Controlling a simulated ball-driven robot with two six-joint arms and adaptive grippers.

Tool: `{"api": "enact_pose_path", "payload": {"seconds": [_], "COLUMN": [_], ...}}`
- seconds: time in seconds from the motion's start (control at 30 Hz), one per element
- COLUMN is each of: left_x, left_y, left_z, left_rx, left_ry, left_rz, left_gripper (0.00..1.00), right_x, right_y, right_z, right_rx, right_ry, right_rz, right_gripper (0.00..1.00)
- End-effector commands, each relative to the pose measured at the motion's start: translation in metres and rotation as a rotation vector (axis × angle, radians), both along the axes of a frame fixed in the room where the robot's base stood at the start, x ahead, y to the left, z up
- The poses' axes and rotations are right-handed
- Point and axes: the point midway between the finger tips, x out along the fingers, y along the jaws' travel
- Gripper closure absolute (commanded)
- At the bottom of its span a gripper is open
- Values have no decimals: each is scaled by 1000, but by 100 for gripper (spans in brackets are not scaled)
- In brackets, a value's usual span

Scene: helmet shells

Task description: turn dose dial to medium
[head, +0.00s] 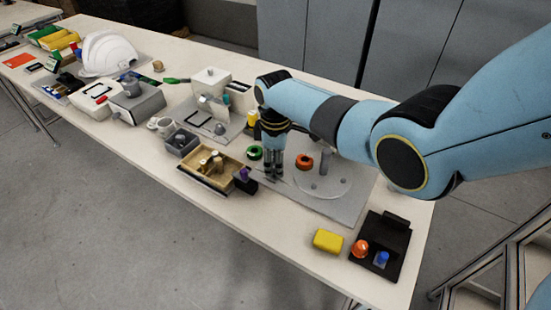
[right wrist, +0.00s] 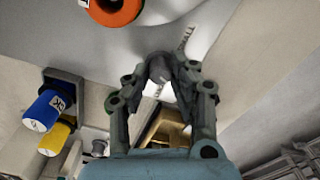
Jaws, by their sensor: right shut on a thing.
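My right gripper (head: 272,177) points down at the front left part of a grey board (head: 345,209). In the right wrist view its fingers (right wrist: 160,72) are closed around a small grey knob (right wrist: 158,67), which appears to be the dose dial. Pale strips with dark lettering (right wrist: 185,38) lie beside the knob, but I cannot read them or tell the dial's setting. In the head view the fingers hide the knob. My left gripper is not in view.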

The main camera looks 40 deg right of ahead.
Motion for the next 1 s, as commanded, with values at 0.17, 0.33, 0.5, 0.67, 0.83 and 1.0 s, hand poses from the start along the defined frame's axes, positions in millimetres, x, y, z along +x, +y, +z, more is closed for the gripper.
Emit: {"api": "enact_pose_path", "payload": {"seconds": [0.17, 0.33, 0.5, 0.67, 0.83, 1.0], "left_x": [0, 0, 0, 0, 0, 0], "left_y": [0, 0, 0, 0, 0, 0], "left_z": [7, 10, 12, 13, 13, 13], "left_rx": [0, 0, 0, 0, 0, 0], "left_ry": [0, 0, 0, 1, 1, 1], "left_rz": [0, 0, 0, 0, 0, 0], "left_gripper": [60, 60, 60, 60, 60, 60], "right_x": [-1, -1, 0, 0, 0, 0], "right_y": [1, 1, 1, 1, 1, 1], "right_z": [1, 0, 0, 0, -1, -1], "right_rx": [2, 2, 1, 2, 2, 3], "right_ry": [1, 2, 0, -1, -1, 0], "right_rz": [142, 248, 321, 358, 371, 372], "right_gripper": [100, 100, 100, 100, 100, 100]}}
